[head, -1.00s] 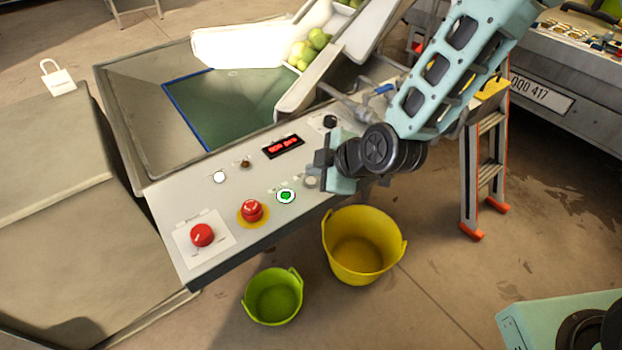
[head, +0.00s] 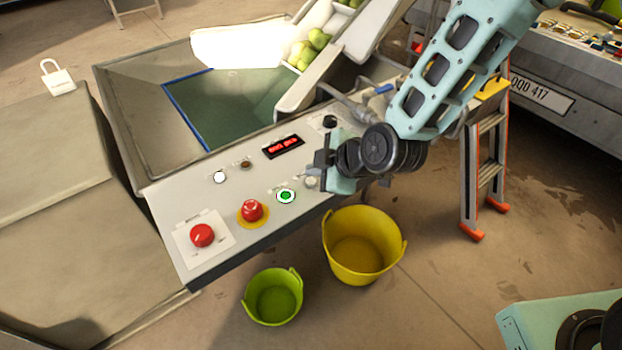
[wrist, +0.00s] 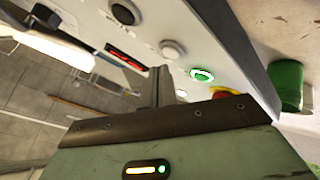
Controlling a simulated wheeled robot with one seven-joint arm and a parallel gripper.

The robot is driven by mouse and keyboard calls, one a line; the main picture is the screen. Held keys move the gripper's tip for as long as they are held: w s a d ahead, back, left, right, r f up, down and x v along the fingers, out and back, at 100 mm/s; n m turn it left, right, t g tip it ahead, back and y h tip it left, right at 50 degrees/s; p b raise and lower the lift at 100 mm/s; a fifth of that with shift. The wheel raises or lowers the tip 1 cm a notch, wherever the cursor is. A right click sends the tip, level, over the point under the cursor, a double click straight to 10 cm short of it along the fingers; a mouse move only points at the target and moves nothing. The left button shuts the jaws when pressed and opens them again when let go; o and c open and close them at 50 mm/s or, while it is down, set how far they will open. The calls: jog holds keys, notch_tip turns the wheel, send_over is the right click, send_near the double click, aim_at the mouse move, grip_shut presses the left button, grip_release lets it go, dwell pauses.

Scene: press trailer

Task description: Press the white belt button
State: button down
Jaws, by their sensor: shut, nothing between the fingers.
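A bright white round button (head: 219,177) is on the left back of the sloped grey control panel (head: 215,212). A second, duller whitish button (head: 312,182) sits right of the green-lit button (head: 285,196), close beside my gripper; it also shows in the wrist view (wrist: 172,49). Labels are too small to read. My gripper (head: 322,167) is shut and empty, above the panel's right part, right of the bright white button and apart from it.
The panel also holds a red mushroom button (head: 252,210), a red rotary knob (head: 203,235), a small brown button (head: 245,163), a red display (head: 283,146) and a black knob (head: 330,122). Yellow (head: 363,250) and green (head: 273,297) buckets stand below. A chute with green fruit (head: 312,48) is behind.

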jog(key=shift+f, duration=0.15)
jog(key=shift+f+b, duration=0.3)
jog(key=shift+b, duration=0.15)
